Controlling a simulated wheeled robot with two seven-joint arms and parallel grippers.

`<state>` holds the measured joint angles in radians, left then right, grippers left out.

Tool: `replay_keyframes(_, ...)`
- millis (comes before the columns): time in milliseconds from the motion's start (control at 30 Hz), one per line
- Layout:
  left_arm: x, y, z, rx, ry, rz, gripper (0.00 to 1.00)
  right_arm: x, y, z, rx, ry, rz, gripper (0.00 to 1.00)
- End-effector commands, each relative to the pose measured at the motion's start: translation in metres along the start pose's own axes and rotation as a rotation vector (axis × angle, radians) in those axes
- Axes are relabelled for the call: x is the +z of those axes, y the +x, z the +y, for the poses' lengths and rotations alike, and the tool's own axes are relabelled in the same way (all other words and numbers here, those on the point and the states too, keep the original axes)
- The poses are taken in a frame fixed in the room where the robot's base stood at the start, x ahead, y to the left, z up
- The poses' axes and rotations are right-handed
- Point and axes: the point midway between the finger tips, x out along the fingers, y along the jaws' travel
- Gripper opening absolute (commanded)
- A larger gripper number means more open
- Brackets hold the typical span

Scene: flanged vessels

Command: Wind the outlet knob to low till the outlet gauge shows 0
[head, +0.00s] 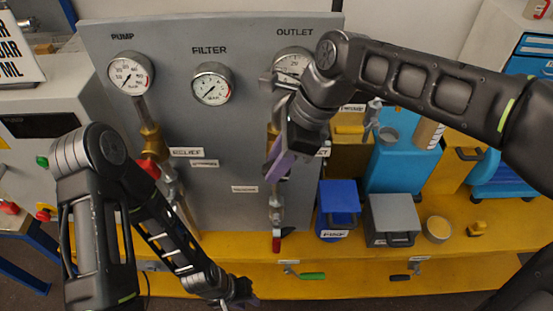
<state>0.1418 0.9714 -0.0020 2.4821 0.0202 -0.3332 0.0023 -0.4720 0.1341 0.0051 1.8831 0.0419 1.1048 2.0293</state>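The outlet gauge (292,62) is a white round dial under the OUTLET label on the grey panel (235,120). My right arm covers part of its face, and I cannot read its needle. My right gripper (278,160) is in front of the pipework below that gauge. The outlet knob is not visible; my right gripper and wrist cover that area. I cannot tell whether this gripper is open, shut or touching anything. My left gripper (240,295) hangs low near the yellow bench front, away from the outlet line. Its fingers are small and dark, and their opening is unclear.
The pump gauge (130,73) and filter gauge (211,84) are on the same panel. A red handle (149,168) sticks out on the pump line. A blue box (338,205) and grey box (392,218) stand right of the panel on the yellow bench (350,278).

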Motion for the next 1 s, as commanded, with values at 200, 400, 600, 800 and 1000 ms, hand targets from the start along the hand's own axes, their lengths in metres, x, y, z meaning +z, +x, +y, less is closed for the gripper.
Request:
replay_keyframes(200, -0.0002, 0.0001, 0.0000, 0.000, 0.000, 0.000, 0.30, -0.0001, -0.0001, 0.0000, 0.000, 0.000, 0.000, 0.23)
replay_keyframes(400, -0.0002, 0.0001, 0.0000, 0.000, 0.000, 0.000, 0.30, -0.0001, -0.0003, -0.0001, 0.000, 0.000, 0.000, 0.06)
replay_keyframes(600, -0.0001, 0.0001, 0.0000, 0.000, 0.000, 0.000, 0.30, -0.0001, -0.0004, -0.0001, 0.000, 0.000, 0.000, 0.00)
replay_keyframes(800, -0.0001, 0.0001, 0.0001, 0.000, 0.000, 0.000, 0.30, 0.0002, -0.0004, 0.0000, 0.000, -0.001, 0.004, 0.00)
replay_keyframes(1000, 0.0000, 0.0000, 0.0001, 0.000, 0.000, 0.000, 0.30, 0.0054, 0.0020, 0.0007, 0.004, -0.009, 0.118, 0.00)
